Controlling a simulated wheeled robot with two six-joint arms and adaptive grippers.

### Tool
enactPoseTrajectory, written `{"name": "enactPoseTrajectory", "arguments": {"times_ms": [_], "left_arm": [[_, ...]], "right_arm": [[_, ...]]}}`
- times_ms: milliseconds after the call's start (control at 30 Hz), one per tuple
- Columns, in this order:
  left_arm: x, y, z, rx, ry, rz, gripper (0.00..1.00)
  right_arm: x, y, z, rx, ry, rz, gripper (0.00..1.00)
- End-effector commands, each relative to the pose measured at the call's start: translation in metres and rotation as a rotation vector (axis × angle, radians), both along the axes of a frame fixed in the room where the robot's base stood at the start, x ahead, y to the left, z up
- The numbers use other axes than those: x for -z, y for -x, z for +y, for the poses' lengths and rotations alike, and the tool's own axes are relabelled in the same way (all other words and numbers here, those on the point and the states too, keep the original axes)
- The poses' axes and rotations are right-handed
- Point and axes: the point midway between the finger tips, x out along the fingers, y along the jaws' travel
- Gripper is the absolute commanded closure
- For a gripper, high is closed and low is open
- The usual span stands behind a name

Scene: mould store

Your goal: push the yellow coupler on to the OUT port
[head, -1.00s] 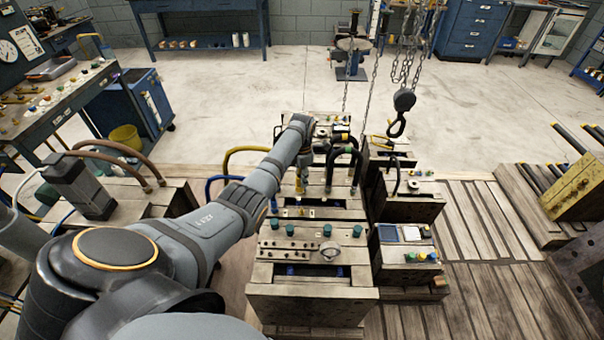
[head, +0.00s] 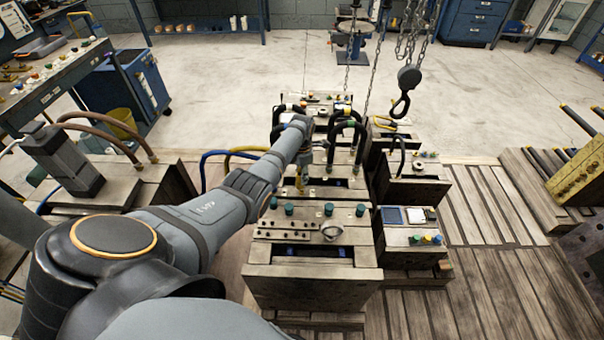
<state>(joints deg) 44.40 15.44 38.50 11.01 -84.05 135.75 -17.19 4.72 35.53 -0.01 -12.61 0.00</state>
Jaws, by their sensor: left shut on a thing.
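My left arm reaches in from the left over the row of wooden-looking mould blocks. My left gripper (head: 303,166) points down over the middle block and is shut on the yellow coupler (head: 299,184), which shows small and yellow below the fingers. The coupler is just above or at the top of the block (head: 335,195); I cannot tell whether it touches a port. No OUT label can be read at this size, so I cannot tell which port is OUT. My right gripper is not in view.
Black looped hoses (head: 347,130) stand close behind the gripper. A chain hook (head: 403,92) hangs at the right. A block with a control panel (head: 408,240) stands right. Pallet boards at right are clear.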

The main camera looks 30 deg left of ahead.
Motion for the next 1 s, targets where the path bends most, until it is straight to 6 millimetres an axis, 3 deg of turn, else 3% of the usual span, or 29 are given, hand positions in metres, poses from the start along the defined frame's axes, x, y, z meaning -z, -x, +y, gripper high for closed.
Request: {"name": "enactPoseTrajectory", "arguments": {"times_ms": [1000], "left_arm": [[0.0002, -0.0061, -0.0037, 0.0, 0.001, -0.001, 1.0]], "right_arm": [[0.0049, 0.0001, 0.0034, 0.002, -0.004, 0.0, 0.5]]}}
